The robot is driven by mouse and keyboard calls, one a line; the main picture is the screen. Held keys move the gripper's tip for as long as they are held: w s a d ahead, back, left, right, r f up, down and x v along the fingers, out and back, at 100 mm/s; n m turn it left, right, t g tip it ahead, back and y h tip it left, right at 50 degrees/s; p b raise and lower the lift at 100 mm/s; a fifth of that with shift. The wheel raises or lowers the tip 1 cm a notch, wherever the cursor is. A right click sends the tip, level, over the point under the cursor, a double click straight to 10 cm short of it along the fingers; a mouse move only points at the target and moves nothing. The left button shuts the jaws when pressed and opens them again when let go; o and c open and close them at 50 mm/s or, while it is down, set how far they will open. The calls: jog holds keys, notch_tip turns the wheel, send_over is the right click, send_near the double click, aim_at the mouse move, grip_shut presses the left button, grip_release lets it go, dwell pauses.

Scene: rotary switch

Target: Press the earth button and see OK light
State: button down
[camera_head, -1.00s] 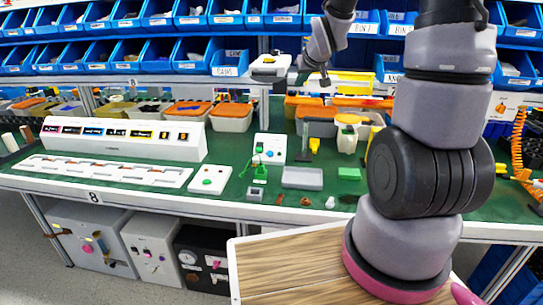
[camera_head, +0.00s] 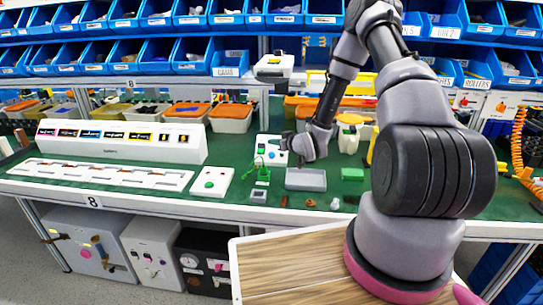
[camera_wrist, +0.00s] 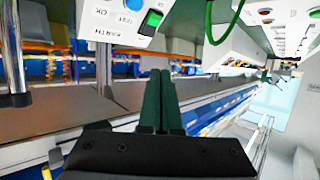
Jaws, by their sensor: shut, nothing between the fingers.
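A white tester box (camera_head: 268,157) stands upright on the green bench, with a green part and a blue button on its face. It also shows upside down in the wrist view (camera_wrist: 112,25), with lettering that reads EARTH, OK and TEST, a blue button (camera_wrist: 133,4) cut by the top edge and a green square part (camera_wrist: 152,19). I cannot tell whether any OK light is lit. My gripper (camera_head: 286,141) is at the right edge of the box in the head view. Its dark green fingers (camera_wrist: 160,74) are shut, empty and apart from the box in the wrist view.
A grey tray (camera_head: 306,180) lies below my arm. A white flat box with a green button (camera_head: 211,183) stands left of the tester. A green cable (camera_wrist: 213,28) hangs near the box in the wrist view. Blue bins line the shelves behind.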

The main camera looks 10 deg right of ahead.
aim_at(272, 155)
jog(key=shift+s+a+f+t+y, duration=0.25)
jog(key=shift+a+f, duration=0.1)
jog(key=shift+f, duration=0.35)
jog(key=shift+s+a+f+t+y, duration=0.15)
jog(key=shift+a+f+t, duration=0.15)
jog(key=shift+f, duration=0.35)
jog(key=shift+w+d+f, duration=0.35)
jog(key=shift+w+f, duration=0.65)
jog(key=shift+w+d+f, duration=0.3)
jog(key=shift+w+f, duration=0.7)
jog(key=shift+w, duration=0.05)
jog(key=shift+w+d+f, duration=0.35)
jog(key=shift+w+f, duration=0.65)
jog(key=shift+w+f, duration=0.1)
jog(key=shift+w+d+f, duration=0.1)
jog(key=shift+w+f, duration=0.1)
jog(key=shift+w+d+f, duration=0.1)
jog(key=shift+w+f, duration=0.15)
jog(key=shift+w, duration=0.05)
jog(key=shift+s, duration=0.1)
jog(key=shift+s+a+r, duration=0.2)
jog(key=shift+s+r, duration=0.3)
jog(key=shift+r, duration=0.05)
